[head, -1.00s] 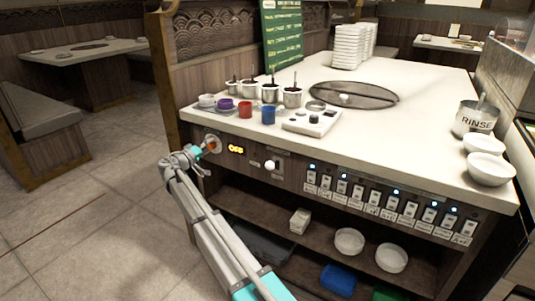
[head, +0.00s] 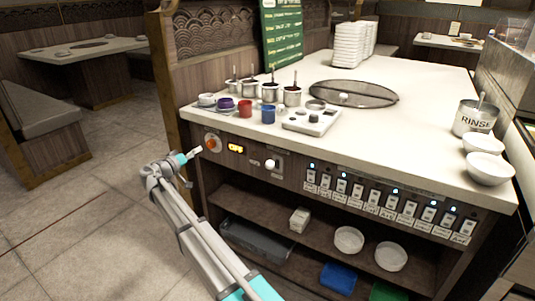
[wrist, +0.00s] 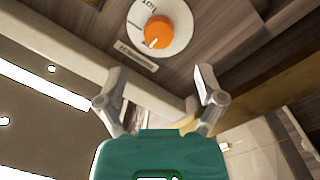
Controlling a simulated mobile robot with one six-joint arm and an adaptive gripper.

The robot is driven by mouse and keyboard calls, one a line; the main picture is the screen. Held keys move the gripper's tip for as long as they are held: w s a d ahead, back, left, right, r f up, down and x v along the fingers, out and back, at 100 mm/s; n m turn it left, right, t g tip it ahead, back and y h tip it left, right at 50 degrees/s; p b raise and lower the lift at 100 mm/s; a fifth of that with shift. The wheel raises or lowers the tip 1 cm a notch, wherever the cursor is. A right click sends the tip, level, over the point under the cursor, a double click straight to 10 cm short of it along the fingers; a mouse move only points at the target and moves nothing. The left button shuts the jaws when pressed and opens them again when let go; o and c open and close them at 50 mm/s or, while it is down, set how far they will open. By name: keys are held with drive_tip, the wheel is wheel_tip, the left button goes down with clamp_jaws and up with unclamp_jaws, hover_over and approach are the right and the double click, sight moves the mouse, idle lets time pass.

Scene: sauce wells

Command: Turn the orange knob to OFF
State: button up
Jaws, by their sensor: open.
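The orange knob (head: 212,144) is on the wood front panel at the counter's left end, on a round white dial plate. In the wrist view the knob (wrist: 158,32) is seen close, its white pointer mark toward the lower left of the picture. The dial lettering is too partial to read surely. My gripper (head: 194,153) is just left of the knob in the head view, apart from it. In the wrist view the fingers of my gripper (wrist: 160,76) are spread and empty, with the knob beyond their tips. A glowing amber display (head: 236,149) is right of the knob; its letters are blurred.
A white knob (head: 271,164) and a row of switches (head: 390,199) continue along the panel to the right. Cups and metal sauce pots (head: 270,93) stand on the counter above. Open floor (head: 75,225) lies to the left.

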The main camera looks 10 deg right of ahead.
drive_tip(key=d+v, duration=0.1)
drive_tip(key=v, duration=0.5)
drive_tip(key=s+d+r+g+y+p, duration=0.1)
drive_tip(key=s+d+r+g+p, duration=0.2)
drive_tip(key=d+p, duration=0.4)
drive_tip(key=s+d+r+g+y+p, duration=0.2)
drive_tip(key=s+d+p, duration=0.4)
drive_tip(key=d, duration=0.5)
drive_tip(key=s+d+r+g+y+p, duration=0.1)
drive_tip(key=s+d+r+g+p, duration=0.3)
drive_tip(key=d+p, duration=0.5)
drive_tip(key=shift+s+d+m+g+p, duration=0.3)
drive_tip(key=shift+d+g+p, duration=0.1)
drive_tip(key=shift+d, duration=0.1)
drive_tip(key=shift+d+f, duration=0.1)
drive_tip(key=s+d+f+g+y, duration=0.2)
drive_tip(key=s+d+y, duration=0.2)
drive_tip(key=s, duration=0.5)
drive_tip(key=s+d+f+g+y, duration=0.2)
drive_tip(key=s+d+y, duration=0.2)
drive_tip(key=s, duration=0.5)
wheel_tip(320, 180, up, 17)
drive_tip(key=p, duration=1.7)
drive_tip(key=shift+a+n+p, duration=0.25)
drive_tip(key=shift+n+p, duration=0.05)
drive_tip(key=shift+n, duration=0.1)
